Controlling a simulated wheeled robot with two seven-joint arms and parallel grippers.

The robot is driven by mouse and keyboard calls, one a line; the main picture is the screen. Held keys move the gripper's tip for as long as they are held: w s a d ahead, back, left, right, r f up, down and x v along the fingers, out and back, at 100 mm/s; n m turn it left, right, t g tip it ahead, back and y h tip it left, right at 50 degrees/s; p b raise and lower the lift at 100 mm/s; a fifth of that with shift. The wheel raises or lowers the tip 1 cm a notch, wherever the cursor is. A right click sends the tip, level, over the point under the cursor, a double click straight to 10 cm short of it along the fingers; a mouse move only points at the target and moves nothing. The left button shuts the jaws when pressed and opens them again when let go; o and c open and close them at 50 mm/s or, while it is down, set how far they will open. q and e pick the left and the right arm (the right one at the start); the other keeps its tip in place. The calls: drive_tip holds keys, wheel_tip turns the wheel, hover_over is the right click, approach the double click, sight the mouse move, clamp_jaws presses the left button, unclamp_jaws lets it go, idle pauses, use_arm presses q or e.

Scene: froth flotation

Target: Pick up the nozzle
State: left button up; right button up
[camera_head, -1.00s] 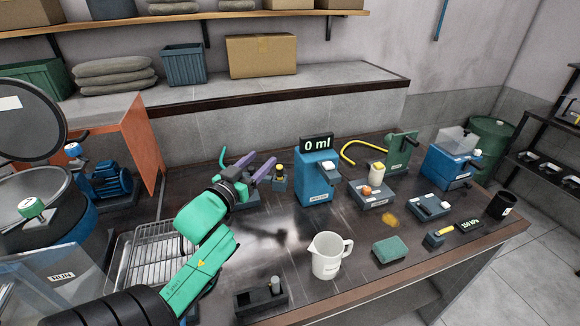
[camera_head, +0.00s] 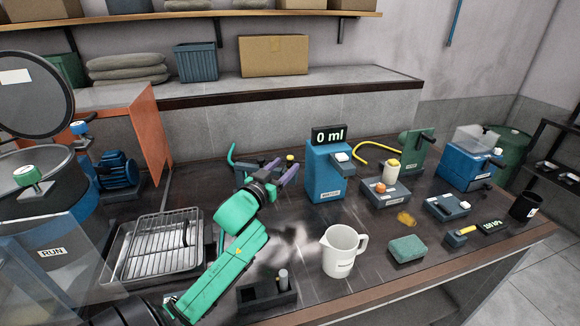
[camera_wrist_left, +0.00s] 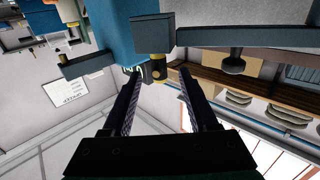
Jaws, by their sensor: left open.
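A small yellow and black fitting, which looks like the nozzle (camera_head: 290,158), stands on a dark block left of the blue dispenser and is mostly hidden behind my fingers. In the left wrist view the nozzle (camera_wrist_left: 158,68) shows a yellow collar and a dark tip, set in a dark block (camera_wrist_left: 153,30). My left gripper (camera_head: 284,173) is open, with its purple-grey fingers reaching toward it. In the wrist view the left gripper (camera_wrist_left: 158,75) has its fingertips apart, with the nozzle in line with the gap; contact cannot be told. My right gripper is not in view.
The blue dispenser (camera_head: 325,175) reading 0 ml stands close right of my fingers. A dark stand with a green hook (camera_head: 232,153) is behind-left. A white jug (camera_head: 340,255), a green sponge (camera_head: 407,249) and a wire-rack tray (camera_head: 150,250) are nearer the front.

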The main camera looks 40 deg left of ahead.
use_arm(q)
drive_tip(key=w+a+p, duration=0.1)
drive_tip(key=w, duration=0.6)
drive_tip(key=shift+f+p, duration=0.3)
drive_tip(key=shift+p, duration=0.1)
drive_tip(key=shift+s+r, duration=0.1)
drive_tip(key=shift+s, duration=0.05)
clamp_jaws()
